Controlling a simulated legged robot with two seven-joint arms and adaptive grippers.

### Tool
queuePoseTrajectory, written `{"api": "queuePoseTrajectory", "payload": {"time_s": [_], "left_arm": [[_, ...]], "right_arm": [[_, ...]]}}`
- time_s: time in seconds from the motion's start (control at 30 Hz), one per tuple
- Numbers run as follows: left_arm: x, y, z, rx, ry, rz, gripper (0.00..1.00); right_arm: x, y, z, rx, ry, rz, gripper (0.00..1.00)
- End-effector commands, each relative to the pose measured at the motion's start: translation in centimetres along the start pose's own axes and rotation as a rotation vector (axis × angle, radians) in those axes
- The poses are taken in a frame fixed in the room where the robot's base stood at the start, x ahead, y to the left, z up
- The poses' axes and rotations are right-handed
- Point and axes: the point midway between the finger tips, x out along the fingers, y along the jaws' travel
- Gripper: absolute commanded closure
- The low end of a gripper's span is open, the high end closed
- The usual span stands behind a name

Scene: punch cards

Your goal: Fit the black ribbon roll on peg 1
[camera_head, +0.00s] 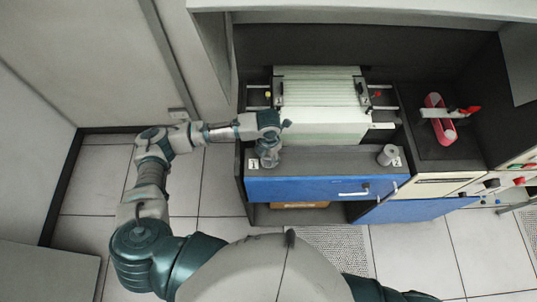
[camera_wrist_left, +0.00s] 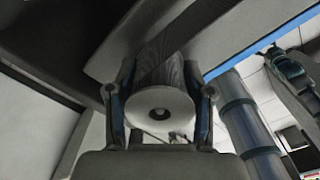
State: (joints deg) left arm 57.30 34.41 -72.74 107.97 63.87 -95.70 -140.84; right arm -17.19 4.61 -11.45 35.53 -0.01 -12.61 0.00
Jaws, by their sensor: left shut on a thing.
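My left gripper (camera_head: 268,160) is at the left end of the grey ledge (camera_head: 325,158) above the blue drawer. In the left wrist view the fingers of my left gripper (camera_wrist_left: 162,112) are shut on a roll, the black ribbon roll (camera_wrist_left: 150,101), with a dark streaked side and a pale end face with a central hole. In the head view the gripper mostly hides this roll. A white label (camera_head: 252,163) lies beside the gripper. I cannot make out a peg under the roll or whether the roll is seated. My right gripper is out of view.
A grey roll (camera_head: 388,154) stands at the ledge's right end beside another white label (camera_head: 397,162). Behind the ledge is a pale machine bed (camera_head: 320,110). A red-pink object (camera_head: 437,121) sits on the dark surface at right. The ledge's middle is clear.

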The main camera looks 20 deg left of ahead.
Motion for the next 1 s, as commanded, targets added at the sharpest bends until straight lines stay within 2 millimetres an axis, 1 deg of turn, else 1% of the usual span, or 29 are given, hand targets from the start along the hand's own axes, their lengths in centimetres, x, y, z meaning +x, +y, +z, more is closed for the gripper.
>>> {"api": "queuePoseTrajectory", "payload": {"time_s": [0.03,0.13,0.17,0.43,0.57,0.67,0.9,1.0], "left_arm": [[0.1,0.0,0.0,0.0,0.0,0.0,0.46],[0.0,0.0,0.0,0.0,-0.001,0.0,0.21],[0.0,0.0,0.0,0.0,-0.001,0.0,0.19],[0.0,0.0,0.0,0.0,0.0,0.0,0.19],[-0.8,0.0,0.1,-0.001,-0.003,0.0,0.19],[-2.4,0.0,0.1,0.0,-0.004,0.0,0.19],[-7.8,0.1,0.2,0.0,-0.005,0.001,0.19],[-9.7,0.1,0.2,0.001,-0.003,0.001,0.19]], "right_arm": [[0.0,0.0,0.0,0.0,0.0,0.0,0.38],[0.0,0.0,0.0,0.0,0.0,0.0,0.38],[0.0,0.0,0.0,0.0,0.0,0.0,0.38],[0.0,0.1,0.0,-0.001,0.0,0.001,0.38],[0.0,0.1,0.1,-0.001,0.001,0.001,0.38],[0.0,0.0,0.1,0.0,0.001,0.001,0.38],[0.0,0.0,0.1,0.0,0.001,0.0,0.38],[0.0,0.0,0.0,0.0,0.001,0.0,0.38]]}}
